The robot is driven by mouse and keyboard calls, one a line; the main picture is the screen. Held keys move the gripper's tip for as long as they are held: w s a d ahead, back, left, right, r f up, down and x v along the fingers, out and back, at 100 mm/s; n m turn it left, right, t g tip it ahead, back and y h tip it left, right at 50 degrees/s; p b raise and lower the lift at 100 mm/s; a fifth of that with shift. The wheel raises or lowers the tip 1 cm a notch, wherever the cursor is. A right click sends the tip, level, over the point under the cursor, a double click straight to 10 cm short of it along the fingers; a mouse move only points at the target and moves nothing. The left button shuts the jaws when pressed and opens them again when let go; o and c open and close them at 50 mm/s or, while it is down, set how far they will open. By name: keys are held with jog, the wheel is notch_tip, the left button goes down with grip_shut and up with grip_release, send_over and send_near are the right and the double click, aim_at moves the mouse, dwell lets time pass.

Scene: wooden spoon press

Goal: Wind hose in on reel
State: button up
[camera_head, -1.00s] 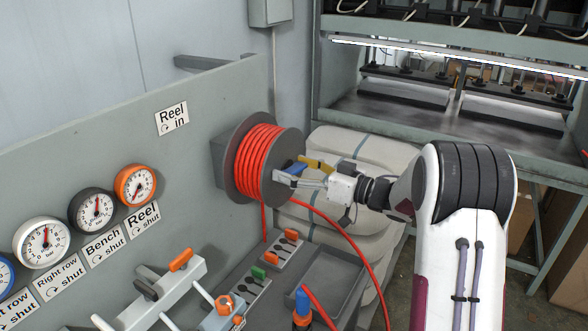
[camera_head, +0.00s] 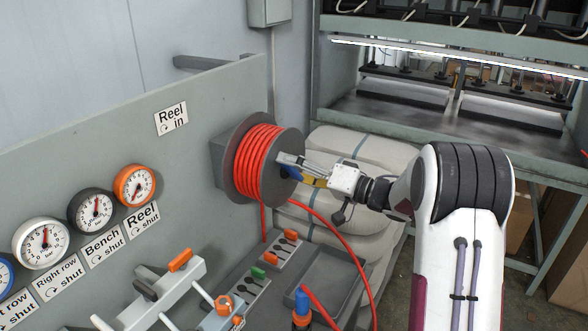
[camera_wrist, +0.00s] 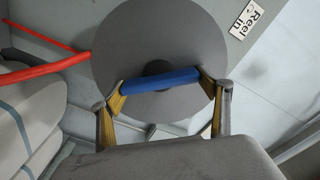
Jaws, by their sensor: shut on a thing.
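The reel is a grey drum with a grey round side disc (camera_head: 281,150), mounted on the panel. Red hose (camera_head: 258,162) is wound on it in several turns. A free length of red hose (camera_head: 352,246) runs from under the reel down past the tray. A blue crank handle (camera_head: 291,173) stands out from the disc. My gripper (camera_head: 297,169) is shut on this handle. In the wrist view the handle (camera_wrist: 160,80) lies across between the two yellow finger pads, in front of the dark hub; the hose shows at the left.
A "Reel in" label (camera_head: 171,117) is above left of the reel. Gauges, including an orange-rimmed one (camera_head: 135,185), line the panel. A grey tray (camera_head: 325,272) and levers (camera_head: 180,260) are below. Pale strapped bales (camera_head: 350,150) stand close behind my gripper.

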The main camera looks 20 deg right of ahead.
jog(key=m, duration=0.7)
jog(key=shift+w+f, duration=0.1)
jog(key=shift+f, duration=0.05)
jog(key=m, duration=0.4)
jog(key=shift+f, duration=0.1)
jog(key=shift+f+m, duration=0.1)
jog(key=shift+m, duration=1.9)
jog(key=o, duration=1.6)
jog(key=shift+v, duration=6)
